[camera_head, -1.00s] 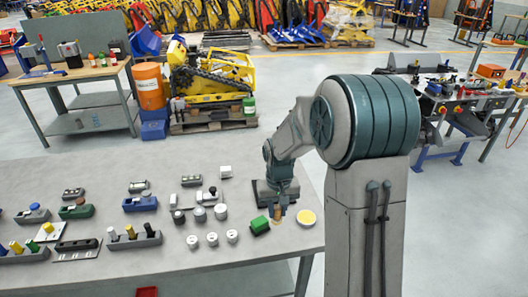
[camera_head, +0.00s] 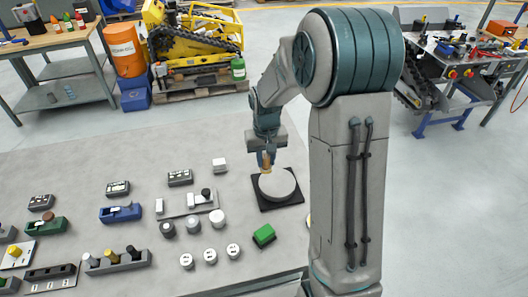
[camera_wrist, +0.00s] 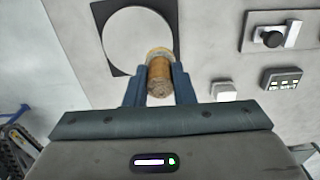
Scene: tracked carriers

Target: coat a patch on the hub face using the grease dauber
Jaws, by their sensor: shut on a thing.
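The grease dauber (camera_head: 266,161), a short brown cylinder, is upright in my gripper (camera_head: 267,154). In the wrist view the dauber (camera_wrist: 160,76) sits between the two blue fingers of my gripper (camera_wrist: 160,84), which are shut on it. The hub face is a pale round disc (camera_head: 278,184) on a black square plate (camera_head: 292,203). The dauber is over the far left part of the disc in the head view. In the wrist view its far end overlaps the edge of the disc (camera_wrist: 135,40). I cannot tell whether it touches. No coated patch is distinguishable.
A green block (camera_head: 264,235) stands in front of the plate. Several small fixtures and a white block (camera_head: 220,165) stand to the left. Bare tabletop lies behind them.

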